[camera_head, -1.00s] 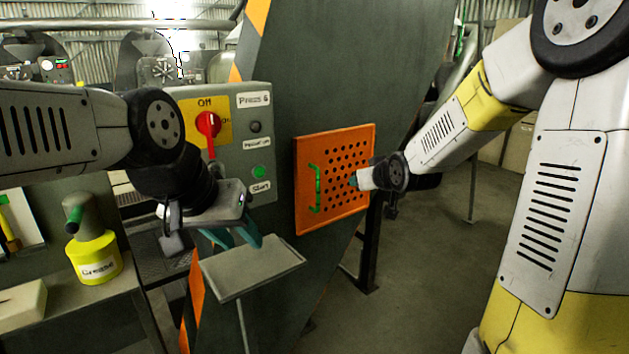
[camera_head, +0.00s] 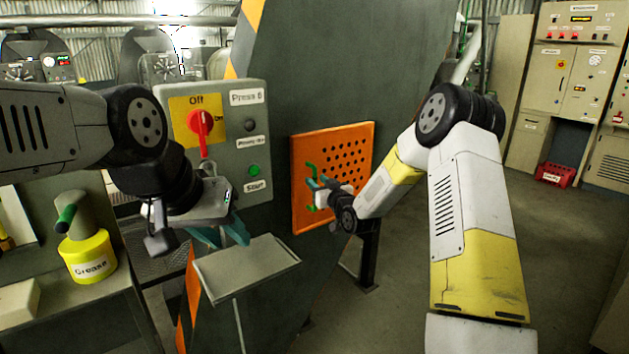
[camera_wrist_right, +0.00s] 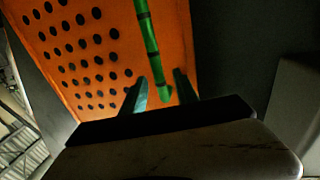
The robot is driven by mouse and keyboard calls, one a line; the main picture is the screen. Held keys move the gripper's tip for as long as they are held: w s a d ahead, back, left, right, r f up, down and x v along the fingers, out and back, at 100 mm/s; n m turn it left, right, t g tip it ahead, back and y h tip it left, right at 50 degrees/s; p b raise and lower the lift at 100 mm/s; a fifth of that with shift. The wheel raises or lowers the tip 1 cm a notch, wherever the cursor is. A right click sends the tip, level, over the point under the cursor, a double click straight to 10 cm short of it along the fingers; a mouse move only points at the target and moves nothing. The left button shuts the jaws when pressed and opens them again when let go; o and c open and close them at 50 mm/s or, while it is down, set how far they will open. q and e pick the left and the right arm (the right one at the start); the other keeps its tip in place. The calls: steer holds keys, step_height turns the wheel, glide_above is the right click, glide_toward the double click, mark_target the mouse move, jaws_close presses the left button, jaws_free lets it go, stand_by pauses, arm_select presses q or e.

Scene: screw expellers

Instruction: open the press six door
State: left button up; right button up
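The press six door is an orange perforated panel (camera_head: 350,150) on the dark grey press body, and it looks closed. Its green vertical handle (camera_head: 311,172) is on the door's left side and also shows in the right wrist view (camera_wrist_right: 152,45). My right gripper (camera_head: 316,185) is at the handle. In the right wrist view its two teal fingertips (camera_wrist_right: 160,90) are apart, with the handle's lower end between them; I cannot tell whether they touch it. My left gripper (camera_head: 225,236) hangs above a small grey tray, its fingers apart and empty.
The Press 6 control box (camera_head: 222,135) with its red switch stands left of the door. The grey tray (camera_head: 247,268) on a thin post is in front. A yellow grease can (camera_head: 89,258) sits on the left bench.

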steer(key=shift+x, duration=1.15)
steer(key=shift+c, duration=0.3)
jaws_close()
stand_by(0.3)
